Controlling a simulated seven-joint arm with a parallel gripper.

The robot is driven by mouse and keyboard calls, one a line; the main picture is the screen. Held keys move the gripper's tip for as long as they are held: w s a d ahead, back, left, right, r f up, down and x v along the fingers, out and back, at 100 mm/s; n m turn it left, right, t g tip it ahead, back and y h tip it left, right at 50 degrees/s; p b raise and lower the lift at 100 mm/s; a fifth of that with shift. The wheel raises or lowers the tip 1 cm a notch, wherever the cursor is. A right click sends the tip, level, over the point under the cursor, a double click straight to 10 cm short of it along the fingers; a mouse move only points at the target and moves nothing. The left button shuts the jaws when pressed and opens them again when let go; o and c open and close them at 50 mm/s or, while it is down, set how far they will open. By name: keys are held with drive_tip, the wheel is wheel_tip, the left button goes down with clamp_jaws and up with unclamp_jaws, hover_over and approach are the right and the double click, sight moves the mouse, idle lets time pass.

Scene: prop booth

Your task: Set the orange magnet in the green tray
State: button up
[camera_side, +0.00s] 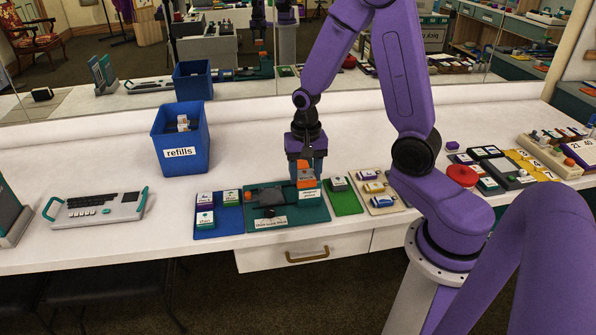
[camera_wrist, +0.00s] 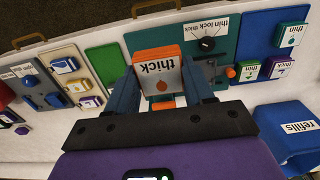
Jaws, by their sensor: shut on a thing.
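My gripper (camera_side: 305,165) is shut on the orange magnet (camera_side: 306,181), a block with a white face. In the wrist view the magnet (camera_wrist: 157,70) sits between the two fingers, its face reading "thick" upside down. The gripper holds it over the right part of a teal board, just left of the green tray. The green tray (camera_side: 346,204) lies flat on the counter with a white-faced piece (camera_side: 338,184) at its back. In the wrist view the green tray (camera_wrist: 104,62) is left of the magnet, partly hidden by a finger.
The teal board (camera_side: 262,197) has a dark dial and labels. A blue tray (camera_side: 229,219) with several magnets is left of it; a beige tray (camera_side: 385,208) is right of the green one. A blue "refills" bin (camera_side: 197,140) stands behind left. A mirror backs the counter.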

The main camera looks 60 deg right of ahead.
drive_tip(key=shift+s+r, duration=0.1)
drive_tip(key=shift+r, duration=0.6)
wheel_tip(320, 180, up, 3)
drive_tip(key=shift+r, duration=0.2)
drive_tip(key=s+d, duration=0.3)
drive_tip(key=d, duration=0.4)
drive_tip(key=s+d, duration=0.4)
drive_tip(key=d, duration=0.2)
hover_over(346, 204)
wheel_tip(346, 204, down, 12)
drive_tip(key=shift+f, duration=3.5)
drive_tip(key=o, duration=1.2)
